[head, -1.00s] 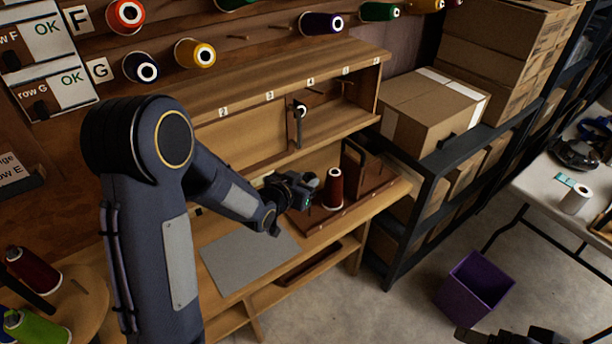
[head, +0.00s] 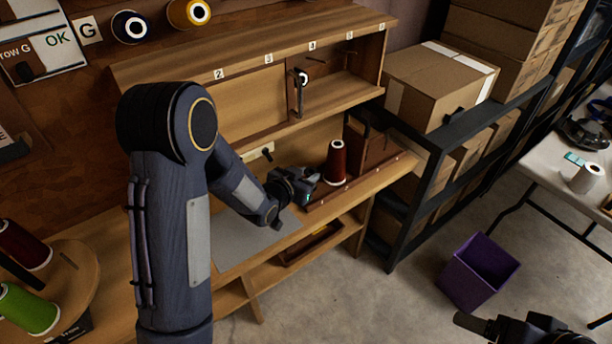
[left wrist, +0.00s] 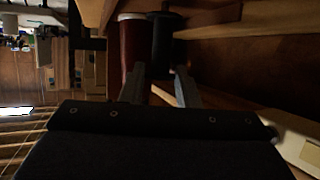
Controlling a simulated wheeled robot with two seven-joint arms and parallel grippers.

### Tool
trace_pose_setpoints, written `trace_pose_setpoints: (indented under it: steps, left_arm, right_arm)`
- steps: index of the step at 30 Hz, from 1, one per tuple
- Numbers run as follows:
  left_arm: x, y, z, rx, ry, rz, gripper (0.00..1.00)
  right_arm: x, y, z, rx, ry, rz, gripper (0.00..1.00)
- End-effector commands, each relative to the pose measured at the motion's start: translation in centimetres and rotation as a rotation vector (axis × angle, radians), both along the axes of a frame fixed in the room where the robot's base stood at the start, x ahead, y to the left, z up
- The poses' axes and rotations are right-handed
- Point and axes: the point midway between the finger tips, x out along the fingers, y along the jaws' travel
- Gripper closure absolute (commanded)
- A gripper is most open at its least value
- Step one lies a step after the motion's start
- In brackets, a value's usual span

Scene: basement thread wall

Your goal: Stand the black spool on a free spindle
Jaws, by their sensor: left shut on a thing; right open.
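My left gripper (head: 312,186) is just left of and in front of a dark red spool (head: 336,162), which stands upright on the brown wooden rack (head: 346,196). In the left wrist view its two fingers (left wrist: 161,82) are parted around a narrow black thing (left wrist: 162,40) with a wider end, which appears to be the black spool. The head view hides it behind the gripper. The dark red spool (left wrist: 131,48) shows just behind it. No free spindle on the rack can be made out clearly. My right gripper (head: 470,324) is open at the bottom right, far from the rack.
A numbered shelf (head: 240,92) with short pegs overhangs the bench. A grey mat (head: 240,240) lies left of the rack. Metal shelving with boxes (head: 440,82) stands at the right, and a purple bin (head: 478,270) is on the floor.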

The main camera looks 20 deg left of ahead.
Motion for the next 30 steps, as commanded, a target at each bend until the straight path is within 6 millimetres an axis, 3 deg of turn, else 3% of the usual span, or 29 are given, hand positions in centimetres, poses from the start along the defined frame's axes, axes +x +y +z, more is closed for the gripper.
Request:
trace_pose_setpoints:
  steps: [30]
  left_arm:
    - [-0.05,-0.01,-0.16,0.0,0.001,0.0,0.92]
  right_arm:
    - [0.01,0.0,-0.95,0.0,0.0,0.0,0.27]
